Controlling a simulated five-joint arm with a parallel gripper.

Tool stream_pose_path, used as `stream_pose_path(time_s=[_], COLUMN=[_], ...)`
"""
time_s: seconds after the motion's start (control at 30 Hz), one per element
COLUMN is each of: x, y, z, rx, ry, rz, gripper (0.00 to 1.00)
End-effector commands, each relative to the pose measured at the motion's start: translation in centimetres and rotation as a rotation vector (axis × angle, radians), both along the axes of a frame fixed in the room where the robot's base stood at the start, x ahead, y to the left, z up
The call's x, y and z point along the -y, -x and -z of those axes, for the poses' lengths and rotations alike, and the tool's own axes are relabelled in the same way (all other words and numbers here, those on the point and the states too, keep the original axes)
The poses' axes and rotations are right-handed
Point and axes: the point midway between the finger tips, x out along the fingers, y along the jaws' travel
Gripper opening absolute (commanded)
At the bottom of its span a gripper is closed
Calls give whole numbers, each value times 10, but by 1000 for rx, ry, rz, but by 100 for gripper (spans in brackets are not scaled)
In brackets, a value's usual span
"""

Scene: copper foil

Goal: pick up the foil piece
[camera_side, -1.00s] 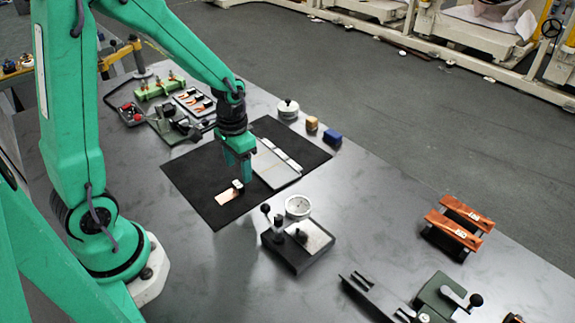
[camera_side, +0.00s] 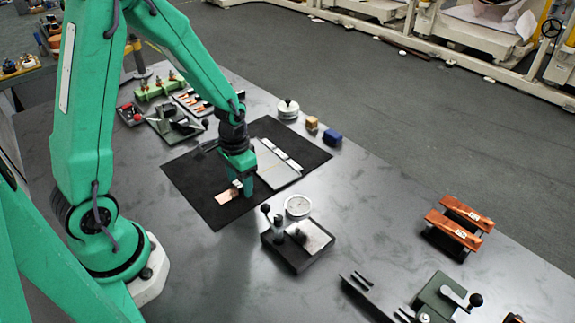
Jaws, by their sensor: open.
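The foil piece (camera_side: 228,195) is a small flat copper-coloured strip with a pale block-like part at its upper right end. It lies on the black mat (camera_side: 205,205), left of the mat's middle. My gripper (camera_side: 241,190) is open and points down at the foil's right end. Its green fingers are low over the mat, on either side of the pale end as far as this view shows. I cannot tell whether a finger touches the foil. The fingers hide part of that end.
A grey plate (camera_side: 275,166) lies on the mat just right of my gripper. A dial gauge (camera_side: 298,206) and a dark lever fixture (camera_side: 297,243) stand in front. A wooden block (camera_side: 312,123) and a blue block (camera_side: 332,136) sit behind. The mat's front left is clear.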

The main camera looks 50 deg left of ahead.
Motion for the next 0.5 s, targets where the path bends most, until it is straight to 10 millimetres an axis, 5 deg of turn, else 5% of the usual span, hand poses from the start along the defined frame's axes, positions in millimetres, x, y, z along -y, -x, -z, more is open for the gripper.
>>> stream_pose_path(time_s=[0.33,0.5], x=[0,0], y=[0,0], z=[0,0], rx=[0,0], ry=[0,0], rz=[0,0], gripper=[58,29])
